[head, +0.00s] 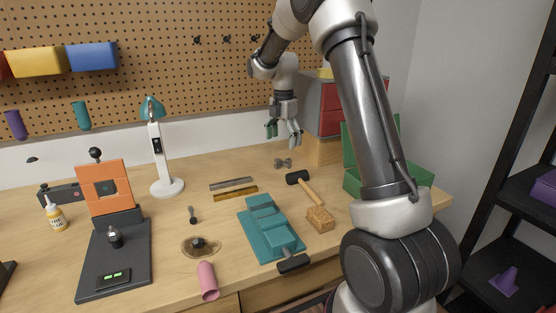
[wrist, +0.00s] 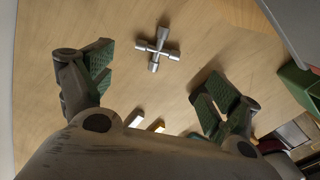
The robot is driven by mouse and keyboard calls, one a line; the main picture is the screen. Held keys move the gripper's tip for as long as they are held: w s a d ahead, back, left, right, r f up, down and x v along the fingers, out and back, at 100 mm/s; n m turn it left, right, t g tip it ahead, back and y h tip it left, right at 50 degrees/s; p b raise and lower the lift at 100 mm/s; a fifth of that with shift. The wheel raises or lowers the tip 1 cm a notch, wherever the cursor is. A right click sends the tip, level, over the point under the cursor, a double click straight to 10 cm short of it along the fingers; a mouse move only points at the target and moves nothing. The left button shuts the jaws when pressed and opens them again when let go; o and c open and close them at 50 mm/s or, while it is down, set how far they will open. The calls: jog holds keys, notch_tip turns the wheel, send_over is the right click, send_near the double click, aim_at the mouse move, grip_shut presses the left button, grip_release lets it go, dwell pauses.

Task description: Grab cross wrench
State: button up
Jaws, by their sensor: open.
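The cross wrench (wrist: 157,50) is a small metal cross with four socket ends, lying flat on the wooden bench. In the head view the cross wrench (head: 283,163) shows as a small grey shape towards the back of the bench. My gripper (head: 284,133) hangs above the bench at the back, over and slightly beyond the wrench in the picture. In the wrist view my gripper (wrist: 168,82) has its green-padded fingers spread wide and empty. The wrench lies between the fingers' directions, ahead of them and apart from them.
A green box (head: 415,177) and a red-drawer cabinet (head: 329,110) stand right. A lamp (head: 160,160) stands left. Bench around the wrench is clear.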

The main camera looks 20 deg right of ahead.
aim_at(283, 163)
jog(key=shift+w+f, duration=0.15)
jog(key=shift+w, duration=0.05)
jog(key=shift+f, duration=0.4)
notch_tip(283, 163, down, 7)
jog(key=shift+d+r, duration=0.1)
jog(key=shift+r, duration=0.05)
jog(key=shift+c, duration=0.3)
jog(key=c, duration=1)
jog(key=shift+r, duration=0.1)
jog(key=shift+c, duration=0.2)
